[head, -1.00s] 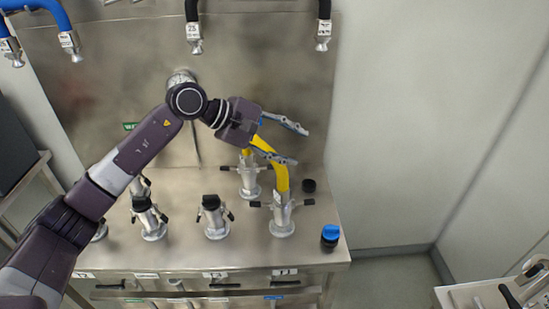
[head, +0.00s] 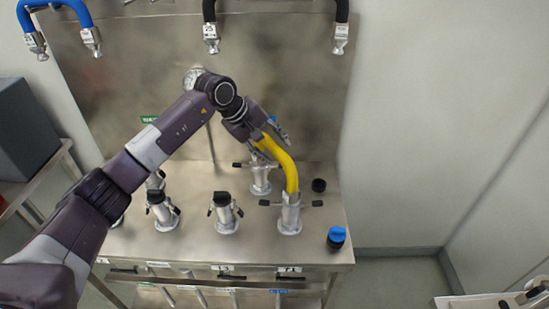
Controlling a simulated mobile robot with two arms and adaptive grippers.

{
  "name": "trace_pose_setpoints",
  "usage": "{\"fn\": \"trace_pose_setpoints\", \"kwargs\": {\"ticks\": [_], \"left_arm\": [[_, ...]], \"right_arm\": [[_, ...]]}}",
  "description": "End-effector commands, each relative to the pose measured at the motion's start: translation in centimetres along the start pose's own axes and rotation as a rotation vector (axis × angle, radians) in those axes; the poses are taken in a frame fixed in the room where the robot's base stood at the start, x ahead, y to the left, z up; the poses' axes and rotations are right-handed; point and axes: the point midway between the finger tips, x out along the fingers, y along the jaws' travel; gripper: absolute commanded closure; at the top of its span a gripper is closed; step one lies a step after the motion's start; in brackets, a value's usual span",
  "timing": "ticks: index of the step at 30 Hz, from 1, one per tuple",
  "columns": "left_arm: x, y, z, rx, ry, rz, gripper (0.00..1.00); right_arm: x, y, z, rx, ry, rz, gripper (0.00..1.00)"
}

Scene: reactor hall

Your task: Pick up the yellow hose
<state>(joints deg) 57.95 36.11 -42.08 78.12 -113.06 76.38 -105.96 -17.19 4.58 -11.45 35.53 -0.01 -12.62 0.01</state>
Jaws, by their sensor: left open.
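The yellow hose (head: 286,168) is an arched piece at the right side of the steel bench. Its near end sits in the front metal coupling (head: 290,213). Its far end runs toward the rear coupling (head: 260,180) and is partly hidden by my gripper. My left gripper (head: 279,140) reaches in from the left and is at the upper, far part of the hose. Its fingers are open, one on the far side and one along the hose's near side. I cannot tell whether they touch it. My right gripper is not in view.
The steel bench (head: 190,250) carries other capped couplings (head: 225,212) left of the hose. A black cap (head: 319,185) and a blue-topped cap (head: 336,237) stand on the right. Black (head: 275,5) and blue (head: 62,8) hoses hang at the back wall.

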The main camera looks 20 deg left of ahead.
Motion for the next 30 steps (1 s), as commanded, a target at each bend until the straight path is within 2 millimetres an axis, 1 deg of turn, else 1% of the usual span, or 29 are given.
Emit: {"fn": "trace_pose_setpoints", "kwargs": {"ticks": [7,18,19,30], "left_arm": [[0.27,-0.03,-0.01,0.000,0.000,0.001,0.57],[0.23,-0.01,0.00,0.000,0.000,0.001,0.98],[0.23,-0.01,0.00,0.000,0.000,0.001,1.00],[-0.08,0.30,-0.04,0.001,0.001,0.006,1.00]], "right_arm": [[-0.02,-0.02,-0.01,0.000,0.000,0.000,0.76],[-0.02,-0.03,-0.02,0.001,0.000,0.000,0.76],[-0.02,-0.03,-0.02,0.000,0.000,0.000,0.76],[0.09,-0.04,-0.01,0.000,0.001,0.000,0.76]]}}
